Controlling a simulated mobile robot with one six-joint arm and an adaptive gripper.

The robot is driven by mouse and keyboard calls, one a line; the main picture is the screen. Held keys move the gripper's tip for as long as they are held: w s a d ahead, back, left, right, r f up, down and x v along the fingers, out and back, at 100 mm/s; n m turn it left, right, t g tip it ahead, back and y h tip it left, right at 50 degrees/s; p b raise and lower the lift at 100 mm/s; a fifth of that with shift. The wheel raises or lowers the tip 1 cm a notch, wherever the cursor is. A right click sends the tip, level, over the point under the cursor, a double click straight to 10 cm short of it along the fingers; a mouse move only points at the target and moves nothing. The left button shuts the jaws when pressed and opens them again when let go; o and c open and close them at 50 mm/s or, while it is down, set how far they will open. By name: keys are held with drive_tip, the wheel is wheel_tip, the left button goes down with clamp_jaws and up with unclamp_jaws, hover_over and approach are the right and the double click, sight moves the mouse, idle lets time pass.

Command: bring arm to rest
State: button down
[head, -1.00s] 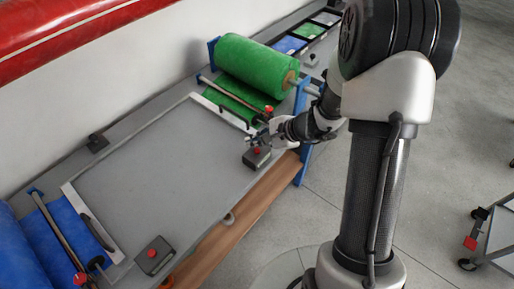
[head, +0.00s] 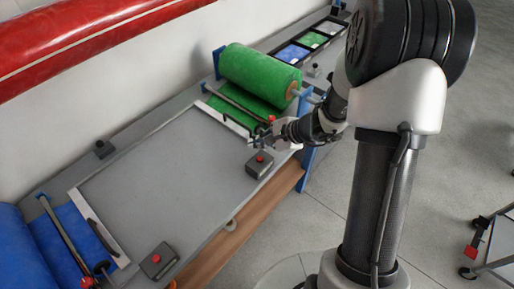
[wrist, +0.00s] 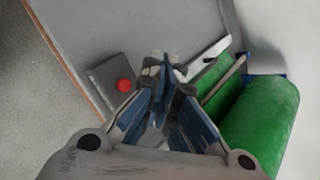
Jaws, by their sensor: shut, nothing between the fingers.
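My gripper (head: 254,146) is at the right part of the grey bench, near the green roll, at the end of my bent arm. It is shut and empty; in the wrist view its fingers (wrist: 165,68) meet at the tips. A grey box with a red button (head: 260,164) sits on the bench just below the gripper in the head view. The same box shows left of the fingers in the wrist view (wrist: 106,76). I cannot tell how high the gripper is above the bench.
A green roll (head: 258,79) lies on blue brackets beside the gripper. A blue roll (head: 22,250) is at the far left. A second button box (head: 159,261) sits at the front edge. The bench middle (head: 160,180) is clear. A wheeled cart (head: 492,245) stands on the floor at right.

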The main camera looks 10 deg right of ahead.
drive_tip(key=s+a+r+n+g, duration=0.2)
drive_tip(key=s+a+r+n, duration=0.25)
drive_tip(key=s+r, duration=0.25)
drive_tip(key=s+a+r+n+g, duration=0.1)
drive_tip(key=s+a+r+n, duration=0.2)
drive_tip(key=s+r+n, duration=0.4)
drive_tip(key=s+d+r+n+h, duration=0.3)
drive_tip(key=s+d, duration=0.1)
drive_tip(key=s, duration=0.2)
drive_tip(key=s+d+r+n+t+h, duration=0.1)
drive_tip(key=s+d+r+n+h, duration=0.2)
drive_tip(key=s, duration=0.4)
drive_tip(key=shift+d+h, duration=0.4)
drive_tip(key=shift+d, duration=0.15)
drive_tip(key=shift+r, duration=0.1)
